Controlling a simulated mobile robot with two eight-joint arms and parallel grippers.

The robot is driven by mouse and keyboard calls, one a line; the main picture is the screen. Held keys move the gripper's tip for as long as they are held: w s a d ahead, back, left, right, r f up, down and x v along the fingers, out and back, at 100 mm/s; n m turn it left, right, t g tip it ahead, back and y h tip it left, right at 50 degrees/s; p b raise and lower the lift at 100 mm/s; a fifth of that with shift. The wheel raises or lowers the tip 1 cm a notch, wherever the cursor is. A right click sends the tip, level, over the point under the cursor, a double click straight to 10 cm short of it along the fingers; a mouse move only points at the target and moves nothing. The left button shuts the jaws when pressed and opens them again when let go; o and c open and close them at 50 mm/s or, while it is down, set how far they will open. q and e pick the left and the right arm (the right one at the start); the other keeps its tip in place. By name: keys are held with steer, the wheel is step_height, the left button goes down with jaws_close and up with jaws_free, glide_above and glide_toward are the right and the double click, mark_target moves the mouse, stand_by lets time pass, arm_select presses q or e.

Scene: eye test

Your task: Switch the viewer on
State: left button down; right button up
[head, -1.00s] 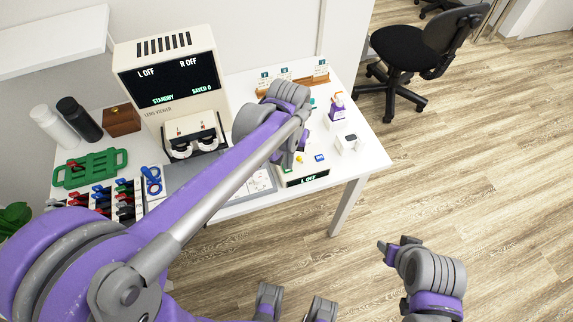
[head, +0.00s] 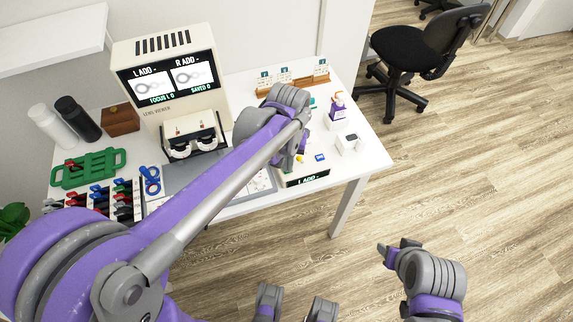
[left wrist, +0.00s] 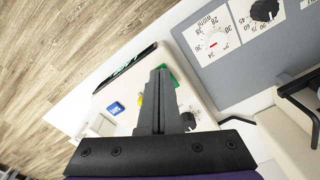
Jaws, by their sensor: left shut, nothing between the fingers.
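The cream lens viewer (head: 150,57) stands at the back of the table. Its screen (head: 172,80) is lit and reads L ADD and R ADD with two pictures, FOCUS L 0 and SAVED 0. A pale control box (head: 318,171) with a small display reading L ADD sits at the table's front edge. The left wrist view shows its blue button (left wrist: 117,108), a yellow button (left wrist: 140,101) and a green button (left wrist: 174,77) partly behind the fingers. My left gripper (left wrist: 158,75) is shut and empty over the box; contact cannot be told. My right arm shows at lower right; its jaws are unclear.
A green tray (head: 88,168), two bottles and a rack of coloured tools are at left. A black chair (head: 405,48) stands beyond the table.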

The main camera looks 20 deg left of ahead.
arm_select(q)
steer(key=shift+r, duration=0.1)
step_height(320, 180, up, 7)
steer(key=p, duration=0.4)
steer(key=shift+p, duration=0.3)
stand_by(0.5)
steer(key=s+a+f+t, duration=0.1)
steer(key=s+a+t, duration=0.1)
steer(key=s, duration=0.5)
steer(key=s+a+f+t, duration=0.1)
steer(key=s+a+t, duration=0.2)
steer(key=s, duration=0.4)
steer(key=shift+a+f+m, duration=0.35)
steer(key=shift+a+m, duration=0.05)
steer(key=shift+a, duration=0.45)
stand_by(0.4)
